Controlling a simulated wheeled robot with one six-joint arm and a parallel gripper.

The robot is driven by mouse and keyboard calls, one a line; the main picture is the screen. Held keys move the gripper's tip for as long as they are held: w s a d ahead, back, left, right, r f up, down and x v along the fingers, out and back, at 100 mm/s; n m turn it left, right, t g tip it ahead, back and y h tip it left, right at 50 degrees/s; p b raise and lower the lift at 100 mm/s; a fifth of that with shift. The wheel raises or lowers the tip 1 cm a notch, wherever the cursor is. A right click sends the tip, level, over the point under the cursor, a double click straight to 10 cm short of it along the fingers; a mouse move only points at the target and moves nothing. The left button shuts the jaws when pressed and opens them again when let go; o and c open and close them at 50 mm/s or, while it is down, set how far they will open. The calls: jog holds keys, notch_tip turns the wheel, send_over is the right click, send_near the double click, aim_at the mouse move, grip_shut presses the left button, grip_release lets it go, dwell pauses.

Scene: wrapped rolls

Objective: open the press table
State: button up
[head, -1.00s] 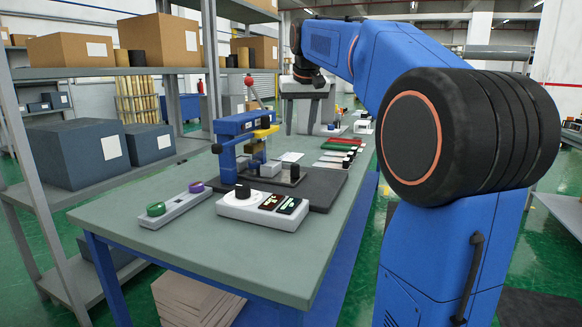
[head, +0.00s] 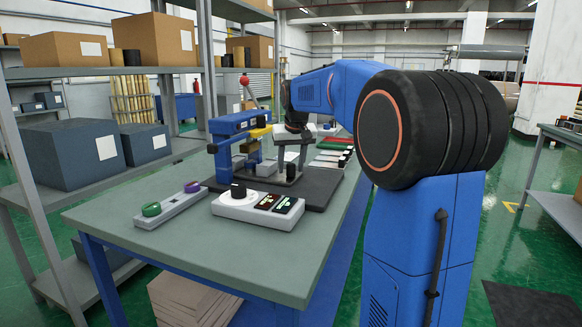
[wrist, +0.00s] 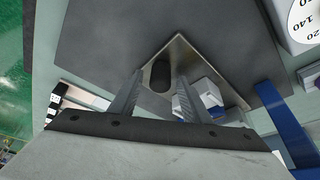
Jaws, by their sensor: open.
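The blue press (head: 232,132) with a yellow part stands on a dark mat on the green-grey workbench. Its press table, a flat metal plate with an upright black knob, shows in the wrist view as the plate (wrist: 206,62) and the knob (wrist: 160,75). In the head view the knob (head: 290,173) is partly hidden by my gripper. My gripper (head: 291,160) is open and points down over the plate at the press's right side. In the wrist view its two fingers (wrist: 158,92) are on either side of the knob, with gaps; contact is not visible.
A white control box (head: 258,207) with a dial sits in front of the press. A grey strip with green and purple buttons (head: 170,206) lies left of it. Red and white items (head: 335,150) lie behind. Shelves with boxes (head: 75,155) stand at left.

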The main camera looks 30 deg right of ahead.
jog(key=shift+w+f, duration=0.1)
jog(key=shift+f, duration=0.2)
grip_shut()
jog(key=s+d, duration=0.2)
jog(key=s, duration=0.1)
jog(key=s+d, duration=0.6)
jog(key=s, duration=0.1)
jog(key=shift+r, duration=0.1)
grip_release()
jog(key=v, duration=1.7)
jog(key=shift+r, duration=0.2)
